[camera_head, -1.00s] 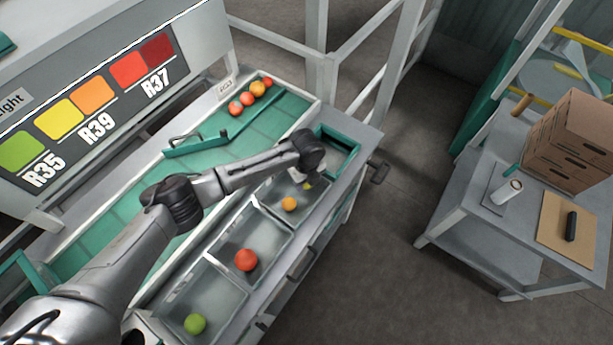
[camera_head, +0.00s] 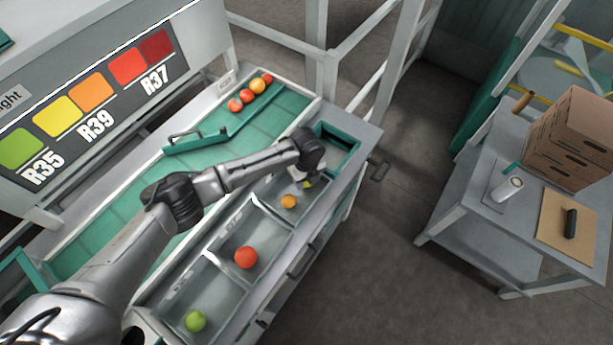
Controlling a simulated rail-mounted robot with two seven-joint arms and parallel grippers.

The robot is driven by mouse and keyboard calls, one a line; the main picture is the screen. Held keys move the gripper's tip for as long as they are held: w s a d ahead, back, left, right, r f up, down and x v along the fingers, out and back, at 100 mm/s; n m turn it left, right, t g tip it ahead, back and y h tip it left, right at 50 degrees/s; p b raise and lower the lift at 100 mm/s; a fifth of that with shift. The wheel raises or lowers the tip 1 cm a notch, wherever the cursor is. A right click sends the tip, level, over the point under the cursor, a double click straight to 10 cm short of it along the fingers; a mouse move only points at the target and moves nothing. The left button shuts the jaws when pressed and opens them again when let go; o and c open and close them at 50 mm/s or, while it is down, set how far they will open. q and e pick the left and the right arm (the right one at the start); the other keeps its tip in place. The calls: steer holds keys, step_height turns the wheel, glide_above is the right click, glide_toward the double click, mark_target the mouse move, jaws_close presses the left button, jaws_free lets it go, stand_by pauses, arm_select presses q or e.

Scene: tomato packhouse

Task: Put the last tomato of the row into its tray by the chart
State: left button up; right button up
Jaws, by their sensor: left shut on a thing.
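My left gripper (camera_head: 309,178) is low over the far end of the tray with the orange tomato (camera_head: 288,201). It is shut on a small yellow-green tomato (camera_head: 307,185), mostly hidden by the gripper and wrist. I cannot tell whether this tomato touches the tray floor. The middle tray holds a red tomato (camera_head: 245,257), and the nearest tray holds a green tomato (camera_head: 195,320). The colour chart (camera_head: 95,95) behind the belt shows green, yellow, orange and red patches marked R35, R39 and R37. My right gripper is not in view.
Several red and orange tomatoes lie at the far end of the green belt (camera_head: 125,205), behind a green diverter bar (camera_head: 195,143). A green-rimmed bin (camera_head: 340,138) stands beyond the trays. A side table (camera_head: 470,215) with cardboard boxes (camera_head: 575,135) stands at the right, across open floor.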

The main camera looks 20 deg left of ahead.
arm_select(q)
steer(key=shift+f, duration=0.45)
steer(key=o, duration=0.8)
steer(key=c, duration=0.3)
steer(key=shift+c, duration=0.2)
steer(key=shift+r, duration=0.15)
step_height(320, 180, up, 7)
steer(key=p, duration=0.7)
stand_by(0.4)
